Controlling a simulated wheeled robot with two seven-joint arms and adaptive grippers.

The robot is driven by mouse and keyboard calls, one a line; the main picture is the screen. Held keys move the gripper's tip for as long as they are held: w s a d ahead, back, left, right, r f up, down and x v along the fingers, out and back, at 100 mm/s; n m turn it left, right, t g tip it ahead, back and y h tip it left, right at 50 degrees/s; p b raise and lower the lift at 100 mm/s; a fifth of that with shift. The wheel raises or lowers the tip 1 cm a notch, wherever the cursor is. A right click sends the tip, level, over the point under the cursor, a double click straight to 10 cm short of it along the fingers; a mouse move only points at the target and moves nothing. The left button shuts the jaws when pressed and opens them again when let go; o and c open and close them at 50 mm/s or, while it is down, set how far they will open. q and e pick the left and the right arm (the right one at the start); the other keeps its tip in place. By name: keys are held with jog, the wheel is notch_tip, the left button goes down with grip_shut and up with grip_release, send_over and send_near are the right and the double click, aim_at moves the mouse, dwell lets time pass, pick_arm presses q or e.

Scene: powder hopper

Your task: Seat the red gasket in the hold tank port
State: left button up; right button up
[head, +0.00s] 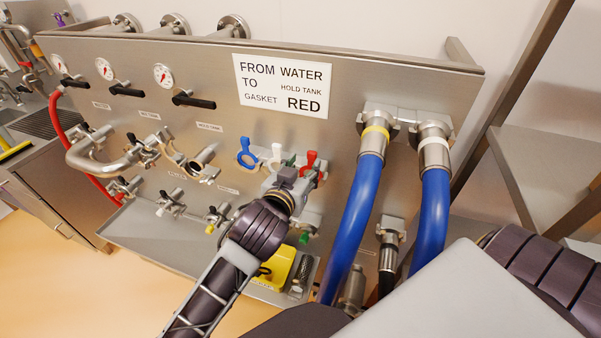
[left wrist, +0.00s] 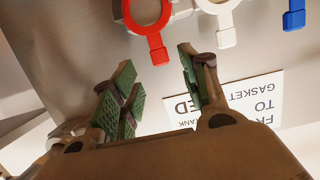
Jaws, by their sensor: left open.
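The red gasket (head: 310,160) hangs at the right end of a row of gaskets on the steel panel. In the left wrist view its ring (left wrist: 131,18) and square tab (left wrist: 157,48) show at the top, the tab pointing between my fingers. My left gripper (head: 298,173) is open at the gasket row; its green-padded fingers (left wrist: 155,80) are apart, with nothing between them. The tab lies just beyond the fingertips. The hold tank port (head: 205,157) is an open pipe end with a clamp, left of the gaskets. My right gripper is out of view.
A white gasket (head: 277,152) and a blue gasket (head: 246,153) hang left of the red one. A sign (head: 283,85) reads from water to hold tank, gasket red. Two blue hoses (head: 361,215) hang on the right. A yellow object (head: 277,267) stands below my left gripper.

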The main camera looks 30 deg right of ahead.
aim_at(311, 157)
pick_arm(q)
jog(key=shift+b+x, duration=0.8)
jog(key=shift+x, duration=2.95)
jog(key=shift+w+d+f, duration=0.15)
jog(key=shift+w+d, duration=0.1)
jog(key=shift+d, duration=0.1)
jog(key=shift+c, duration=0.4)
jog(key=c, duration=0.7)
jog(key=shift+c, duration=0.4)
